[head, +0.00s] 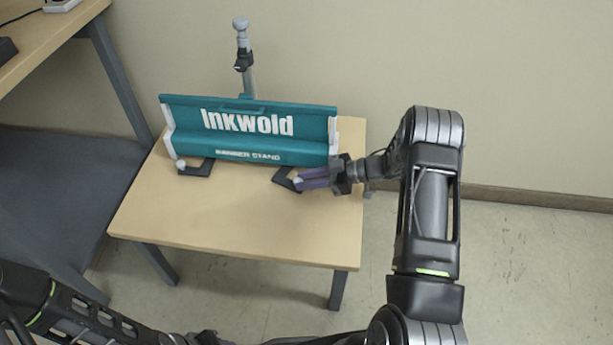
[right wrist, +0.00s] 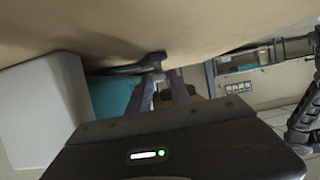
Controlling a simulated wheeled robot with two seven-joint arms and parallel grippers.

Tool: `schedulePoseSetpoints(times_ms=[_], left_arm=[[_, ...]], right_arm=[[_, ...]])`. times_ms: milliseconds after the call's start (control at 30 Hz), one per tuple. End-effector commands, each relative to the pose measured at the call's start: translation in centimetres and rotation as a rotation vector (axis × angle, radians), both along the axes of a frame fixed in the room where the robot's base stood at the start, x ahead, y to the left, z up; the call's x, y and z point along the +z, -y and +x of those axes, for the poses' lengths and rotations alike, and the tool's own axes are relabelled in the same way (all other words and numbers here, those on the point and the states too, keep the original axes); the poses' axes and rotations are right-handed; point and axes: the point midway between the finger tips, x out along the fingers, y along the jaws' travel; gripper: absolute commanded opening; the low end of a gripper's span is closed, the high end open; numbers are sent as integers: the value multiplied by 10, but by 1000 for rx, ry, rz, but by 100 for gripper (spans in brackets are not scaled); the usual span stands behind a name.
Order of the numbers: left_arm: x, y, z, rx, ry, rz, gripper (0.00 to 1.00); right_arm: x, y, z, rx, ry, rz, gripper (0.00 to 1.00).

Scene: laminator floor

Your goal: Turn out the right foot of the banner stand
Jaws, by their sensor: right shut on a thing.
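The teal banner stand (head: 250,135), with white end caps and "Inkwold" lettering, sits on the small wooden table. Its left foot (head: 196,168) is a dark bracket in front of the stand's left end. Its right foot (head: 284,179) is a dark angled piece in front of the right end, pointing forward and to the right. My right gripper (head: 308,183) comes in from the right and is shut on the right foot near its tip. In the right wrist view the dark foot (right wrist: 140,67) lies at the fingertips, with teal casing (right wrist: 108,94) beside it. My left gripper cannot be made out.
The small table (head: 230,225) has bare room in front of the stand. A grey pole (head: 247,75) rises behind the stand. A larger desk (head: 45,40) stands at the upper left. The wall is close behind.

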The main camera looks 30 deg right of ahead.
Motion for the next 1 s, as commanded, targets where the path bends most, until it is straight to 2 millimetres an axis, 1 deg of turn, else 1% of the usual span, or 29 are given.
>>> schedulePoseSetpoints(times_ms=[233, 267, 500, 800, 867, 1000], left_arm=[[0, 0, 0, 0, 0, 0, 36], [0, 0, 0, 0, 0, 0, 36], [0, 0, 0, 0, 0, 0, 36], [0, 0, 0, 0, 0, 0, 36], [1, 0, 0, 0, 0, 0, 36], [4, 0, 0, 0, 0, 0, 36]], right_arm=[[-1, -1, 0, 2, -1, -2, 0], [-1, -1, 0, 2, -1, -2, 26], [-1, 0, 0, 1, -1, -1, 45], [1, 2, -1, -1, -1, -2, 45], [2, 5, -2, -2, 0, -2, 45], [9, 18, -11, -3, -1, -3, 45]])
